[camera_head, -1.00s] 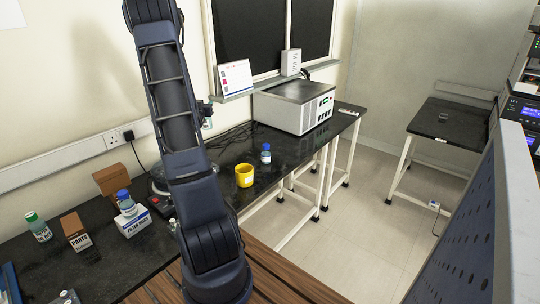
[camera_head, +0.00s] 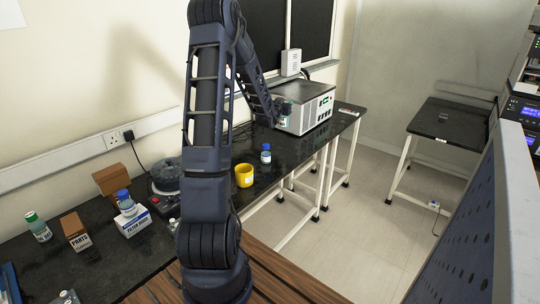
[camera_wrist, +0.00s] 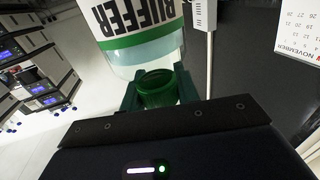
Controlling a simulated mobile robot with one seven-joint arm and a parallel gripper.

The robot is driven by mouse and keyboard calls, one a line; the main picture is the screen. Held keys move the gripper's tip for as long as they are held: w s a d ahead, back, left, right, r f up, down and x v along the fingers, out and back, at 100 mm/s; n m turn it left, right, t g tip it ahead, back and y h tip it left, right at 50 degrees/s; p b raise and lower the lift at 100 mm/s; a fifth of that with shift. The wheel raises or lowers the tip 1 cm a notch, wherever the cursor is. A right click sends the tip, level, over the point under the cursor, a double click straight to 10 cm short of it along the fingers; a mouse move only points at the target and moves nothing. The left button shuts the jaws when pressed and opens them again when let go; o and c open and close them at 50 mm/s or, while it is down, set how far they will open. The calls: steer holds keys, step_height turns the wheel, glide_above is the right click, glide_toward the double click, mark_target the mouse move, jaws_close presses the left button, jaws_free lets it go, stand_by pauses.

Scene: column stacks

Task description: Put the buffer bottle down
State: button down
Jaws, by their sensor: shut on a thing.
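The buffer bottle (camera_wrist: 140,30) fills the top of the wrist view, with a white label reading BUFFER and a green band. Its green cap (camera_wrist: 157,88) sits between the jaws of my gripper (camera_wrist: 160,95), which is shut on it. In the head view my gripper (camera_head: 283,106) is at the end of my outstretched arm, in front of the white instrument on the far bench. The bottle is small there and partly hidden by the gripper. I cannot tell its exact height above the bench.
The black bench (camera_head: 222,152) holds a yellow mug (camera_head: 244,176) and a blue-capped bottle (camera_head: 266,155), below my gripper in the picture. The boxy instrument (camera_head: 313,112) stands behind. Boxes and bottles crowd the near left. A small black table (camera_head: 455,120) stands at right.

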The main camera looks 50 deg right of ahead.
step_height(320, 180, down, 20)
steer(key=s+d, duration=0.1)
steer(key=s, duration=0.1)
steer(key=shift+s, duration=0.15)
stand_by(0.6)
steer(key=shift+f, duration=0.15)
steer(key=c, duration=1)
jaws_free()
steer(key=shift+c, duration=0.2)
steer(key=v, duration=1.2)
